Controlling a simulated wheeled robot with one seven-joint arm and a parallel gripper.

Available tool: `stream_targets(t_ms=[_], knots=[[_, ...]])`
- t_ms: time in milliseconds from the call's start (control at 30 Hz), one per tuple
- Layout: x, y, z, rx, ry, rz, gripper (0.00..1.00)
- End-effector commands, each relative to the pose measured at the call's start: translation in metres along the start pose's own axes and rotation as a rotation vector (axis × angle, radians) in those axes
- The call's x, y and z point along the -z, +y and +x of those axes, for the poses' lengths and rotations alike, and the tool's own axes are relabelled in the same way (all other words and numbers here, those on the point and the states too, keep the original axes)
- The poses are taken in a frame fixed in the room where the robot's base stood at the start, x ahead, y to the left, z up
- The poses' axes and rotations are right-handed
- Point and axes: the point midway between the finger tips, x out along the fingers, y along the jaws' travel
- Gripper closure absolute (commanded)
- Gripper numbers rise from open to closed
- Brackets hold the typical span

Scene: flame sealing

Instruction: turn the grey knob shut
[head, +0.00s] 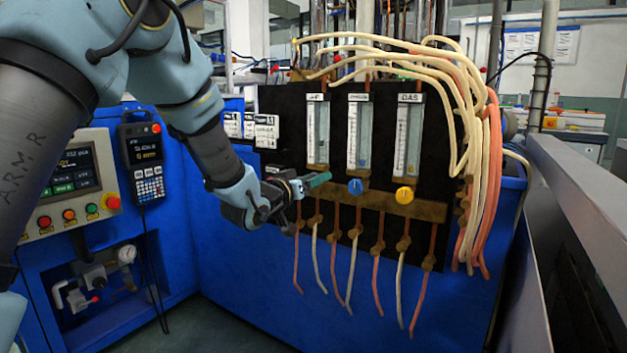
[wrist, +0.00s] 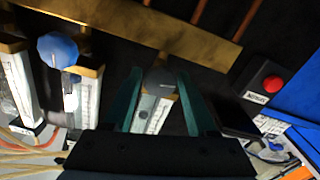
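The grey knob (wrist: 160,80) shows in the wrist view, dark and round, at the end of a flow tube (wrist: 152,114). My gripper (wrist: 160,74) has its two teal fingers apart, one on each side of the knob, with dark gaps between them and it. I cannot tell how deep the knob lies between the fingertips. In the head view my gripper (head: 322,180) is at the lower end of the leftmost flow tube (head: 317,132), and the fingers hide the grey knob there.
A blue knob (head: 355,187) and a yellow knob (head: 404,194) sit to the right on the same brass bar (head: 377,201). Hoses (head: 375,285) hang below. A box with a red button (wrist: 271,84) is near the gripper's right finger in the wrist view. A control panel (head: 66,183) stands left.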

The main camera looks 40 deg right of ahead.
Motion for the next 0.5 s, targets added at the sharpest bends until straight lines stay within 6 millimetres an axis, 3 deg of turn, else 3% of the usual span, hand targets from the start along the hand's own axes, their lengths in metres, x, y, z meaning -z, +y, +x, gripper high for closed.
stream_targets(t_ms=[33, 500], knots=[[0.0001, -0.0001, -0.0001, 0.000, 0.000, 0.000, 0.49], [0.0001, -0.0001, -0.0002, 0.000, 0.000, 0.000, 1.00]])
